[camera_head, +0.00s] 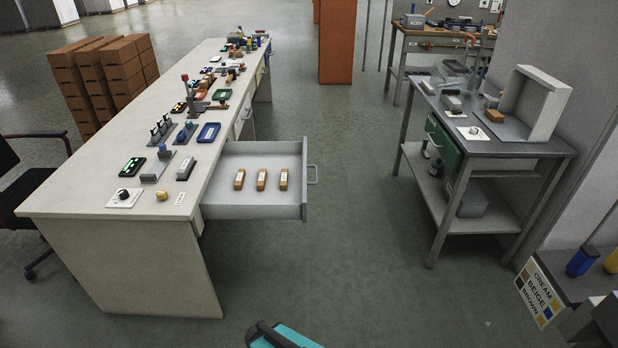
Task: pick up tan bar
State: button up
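Three tan-to-orange bars lie side by side in the open drawer of the long white desk: a left bar (239,179), a middle bar (261,180) and a right bar (284,180). Each has a pale label on top. The drawer (256,212) is pulled out to the right, with its handle at its right end. Another tan block (494,116) lies on the dark-topped workbench at the right, beside an open grey box. A teal and black part at the bottom edge seems to be my arm. My gripper's fingers do not show.
The long desk (75,195) carries switches, trays and small blocks. The workbench (520,148) at the right has a lower shelf. A sign reading cream, beige, brown (540,292) is at lower right. Floor (350,240) between desk and workbench is clear.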

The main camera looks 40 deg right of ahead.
aim_at(285, 172)
jog(key=z, duration=5.15)
jog(key=i, duration=0.15)
jog(key=u, duration=3.15)
jog(key=i, duration=1.4)
jog(key=u, duration=0.05)
